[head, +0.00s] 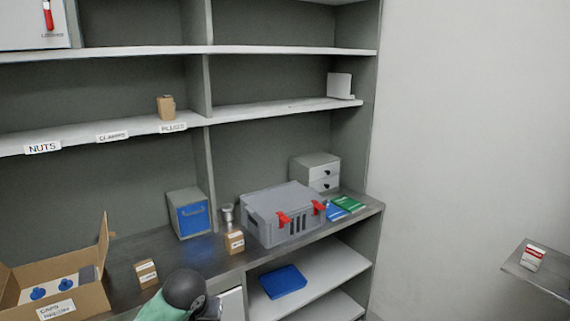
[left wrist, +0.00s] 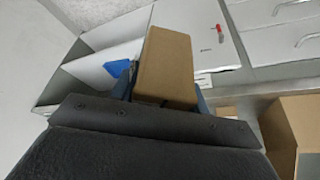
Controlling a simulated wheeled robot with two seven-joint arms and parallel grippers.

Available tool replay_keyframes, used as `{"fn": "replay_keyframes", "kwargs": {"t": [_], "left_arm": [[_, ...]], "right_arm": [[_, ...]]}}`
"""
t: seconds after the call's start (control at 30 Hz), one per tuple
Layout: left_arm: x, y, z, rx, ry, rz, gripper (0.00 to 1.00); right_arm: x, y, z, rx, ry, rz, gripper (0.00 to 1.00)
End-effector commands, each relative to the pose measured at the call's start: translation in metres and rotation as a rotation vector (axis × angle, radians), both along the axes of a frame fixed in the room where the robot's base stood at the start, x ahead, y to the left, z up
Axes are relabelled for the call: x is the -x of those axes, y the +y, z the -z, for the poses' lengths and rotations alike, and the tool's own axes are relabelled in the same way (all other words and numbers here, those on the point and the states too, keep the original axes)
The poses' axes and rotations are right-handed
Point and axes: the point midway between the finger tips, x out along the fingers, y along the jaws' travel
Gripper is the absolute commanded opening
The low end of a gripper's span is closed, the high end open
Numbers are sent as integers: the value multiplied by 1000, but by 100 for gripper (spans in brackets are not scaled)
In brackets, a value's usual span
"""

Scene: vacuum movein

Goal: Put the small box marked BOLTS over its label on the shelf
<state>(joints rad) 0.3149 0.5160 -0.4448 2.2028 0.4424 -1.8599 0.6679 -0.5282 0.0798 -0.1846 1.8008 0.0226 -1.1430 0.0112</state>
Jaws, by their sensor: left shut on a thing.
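My left gripper (left wrist: 164,88) is shut on a small brown cardboard box (left wrist: 167,52), with a blue finger on each side of it. No print shows on the faces of the box that I see. In the head view my left arm is at the bottom edge, in front of the counter, and the held box cannot be made out there. The shelf (head: 285,109) carries labels on its front edge: NUTS (head: 43,148), CLAMPS (head: 112,136) and PLUGS (head: 173,127). No BOLTS label can be read. My right gripper is not in view.
A small box (head: 166,107) stands above PLUGS. Two more small boxes, one left (head: 146,273) and one right (head: 235,242), stand on the counter (head: 123,256). An open carton (head: 84,301), blue-fronted box (head: 190,214) and grey case (head: 284,212) also stand there. The shelf above NUTS and CLAMPS is bare.

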Motion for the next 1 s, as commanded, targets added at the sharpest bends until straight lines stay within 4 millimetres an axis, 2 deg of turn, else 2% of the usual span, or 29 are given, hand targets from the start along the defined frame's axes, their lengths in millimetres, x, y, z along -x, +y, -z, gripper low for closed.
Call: {"fn": "replay_keyframes", "kwargs": {"t": [0.1, 0.3, 1.0], "left_arm": [[14, 0, 20, 1, 3, 0, 17], [25, 0, 36, 1, 0, 0, 17], [26, 1, 38, -3, -1, 1, 17]], "right_arm": [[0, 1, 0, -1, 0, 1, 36], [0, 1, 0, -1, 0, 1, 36], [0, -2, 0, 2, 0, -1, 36]]}}
